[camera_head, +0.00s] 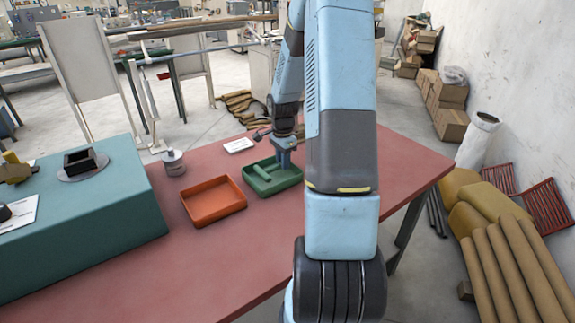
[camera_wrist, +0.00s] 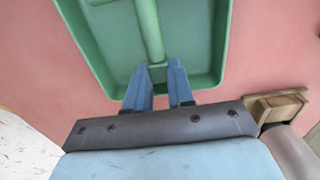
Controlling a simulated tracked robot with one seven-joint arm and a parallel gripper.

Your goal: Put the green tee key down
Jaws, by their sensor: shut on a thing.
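The green tee key (camera_wrist: 150,30) lies within the outline of the green tray (camera_wrist: 222,60) in the wrist view, its stem running toward my gripper (camera_wrist: 157,70). My gripper is shut on the near end of the stem, with one blue finger on each side. In the head view my gripper (camera_head: 284,158) points down into the green tray (camera_head: 290,184) on the red table. The key (camera_head: 262,173) shows there only as a small green shape. I cannot tell whether it touches the tray floor.
An orange tray (camera_head: 214,208) sits left of the green tray. A white card (camera_head: 239,145) lies behind them, and a grey can (camera_head: 174,163) stands further left. A teal block (camera_head: 110,200) fills the table's left. A small wooden piece (camera_wrist: 276,107) shows in the wrist view.

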